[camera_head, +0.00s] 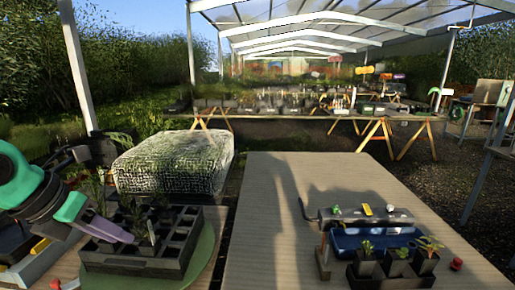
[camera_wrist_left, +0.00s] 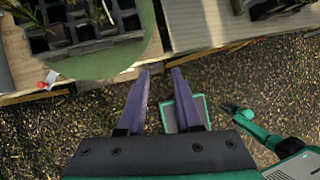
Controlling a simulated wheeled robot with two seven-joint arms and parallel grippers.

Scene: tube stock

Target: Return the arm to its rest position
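My left gripper (camera_head: 126,236) comes in from the left in the head view, with its purple fingers in front of or over the black cell tray (camera_head: 135,264). In the left wrist view the two purple fingers (camera_wrist_left: 160,72) stand apart with nothing between them. Gravel ground and the table edge lie beyond the tips. The tray holds several seedlings and sits on a round green mat (camera_head: 205,252). My right gripper is not seen.
A long table (camera_head: 290,200) stands to the right, largely clear. At its front right are a rack with a blue bin (camera_head: 372,240), black pots with plants (camera_head: 397,262) and a red knob (camera_head: 456,264). A patterned covered block (camera_head: 175,160) lies behind the tray.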

